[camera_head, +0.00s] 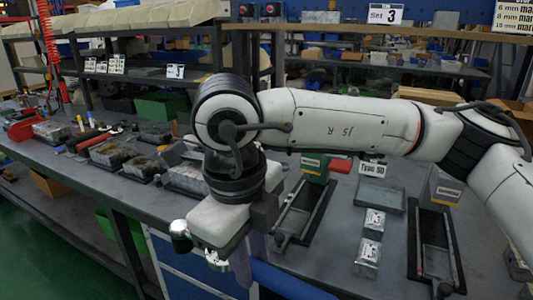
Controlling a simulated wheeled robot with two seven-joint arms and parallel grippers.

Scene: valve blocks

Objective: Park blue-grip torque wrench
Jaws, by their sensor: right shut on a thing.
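My right gripper (243,262) hangs at the table's front edge, under the white wrist of my right arm. It is shut on the blue-grip torque wrench (292,281). The blue grip sticks out to the lower right of the fingers and is cut off near the bottom of the picture. Bright metal parts show to the left of and below the wrist; whether they belong to the wrench I cannot tell. The fingers and wrist hide the wrench's middle. My left gripper is not in view.
The dark workbench (335,225) holds a narrow black tray (303,211), metal blocks (367,256) and a long tray (436,245) on the right. Several valve blocks and tools lie on the left. A blue drawer cabinet (182,268) stands below the bench.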

